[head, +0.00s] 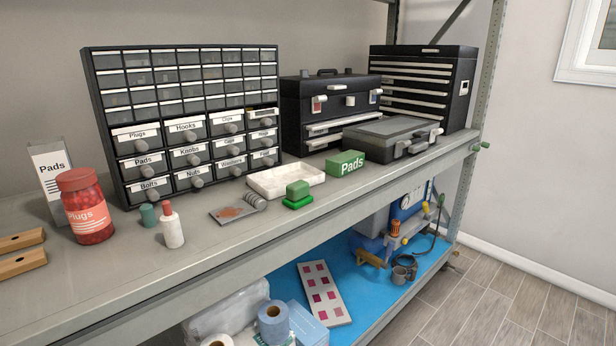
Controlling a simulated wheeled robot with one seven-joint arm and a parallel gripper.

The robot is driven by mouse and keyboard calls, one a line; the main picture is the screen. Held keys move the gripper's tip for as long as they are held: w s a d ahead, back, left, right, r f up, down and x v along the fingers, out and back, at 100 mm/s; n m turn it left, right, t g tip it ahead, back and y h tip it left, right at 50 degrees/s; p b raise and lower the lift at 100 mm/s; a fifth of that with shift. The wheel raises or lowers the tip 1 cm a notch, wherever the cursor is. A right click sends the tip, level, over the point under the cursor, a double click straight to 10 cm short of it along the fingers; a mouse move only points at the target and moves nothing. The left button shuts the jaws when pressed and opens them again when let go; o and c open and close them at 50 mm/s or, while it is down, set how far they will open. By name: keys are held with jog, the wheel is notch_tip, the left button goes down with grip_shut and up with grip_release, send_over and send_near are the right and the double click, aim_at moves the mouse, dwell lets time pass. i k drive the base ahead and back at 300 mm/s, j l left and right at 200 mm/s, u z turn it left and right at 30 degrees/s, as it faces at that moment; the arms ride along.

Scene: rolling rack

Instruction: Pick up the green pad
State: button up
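A small green item (297,190) sits on the shelf near its front edge in the head view. It has a darker green block on top and a brighter green, flat layer (298,203) beneath. I cannot tell whether these are one piece or two. A green box labelled "Pads" (344,163) stands just behind it to the right. A white box labelled "Pads" (50,179) stands at the far left. My gripper is not in view.
A shallow white tray (285,182) lies close behind the green item. A grey plate with a rusty patch (232,213) lies to its left, near a white bottle (172,230). A drawer cabinet (185,110) and black toolboxes (333,110) stand behind. Bare shelf (395,180) lies to the right.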

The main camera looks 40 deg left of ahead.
aim_at(298, 195)
jog(key=i+u, duration=0.3)
jog(key=i, duration=0.3)
jog(key=i+l+u, duration=0.2)
jog(key=i+u, duration=0.15)
jog(key=i, duration=0.2)
